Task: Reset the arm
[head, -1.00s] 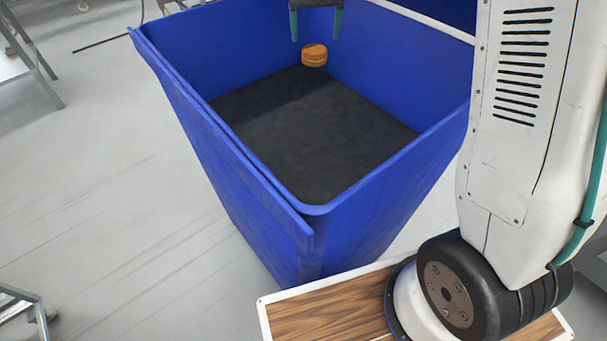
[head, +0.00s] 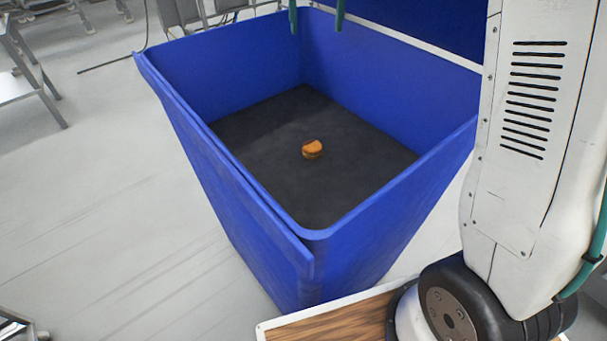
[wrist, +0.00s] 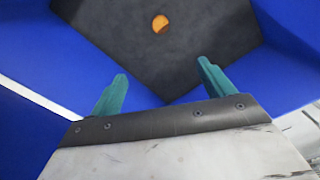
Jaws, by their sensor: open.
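My gripper (head: 316,18) is at the top edge of the head view, with only its two teal fingertips showing. It is open and empty above the far part of the blue bin. In the wrist view its fingers (wrist: 162,84) are spread apart with nothing between them. A small orange-brown round item (head: 312,149), like a burger or bun, lies on the dark floor inside the bin. It also shows in the wrist view (wrist: 160,24), beyond the fingertips and apart from them.
The large blue bin (head: 225,180) has high walls around the dark floor (head: 260,135). A wood-topped surface with a white edge (head: 345,322) is at the bottom, by my arm's base. Metal-framed furniture (head: 30,70) stands at the upper left.

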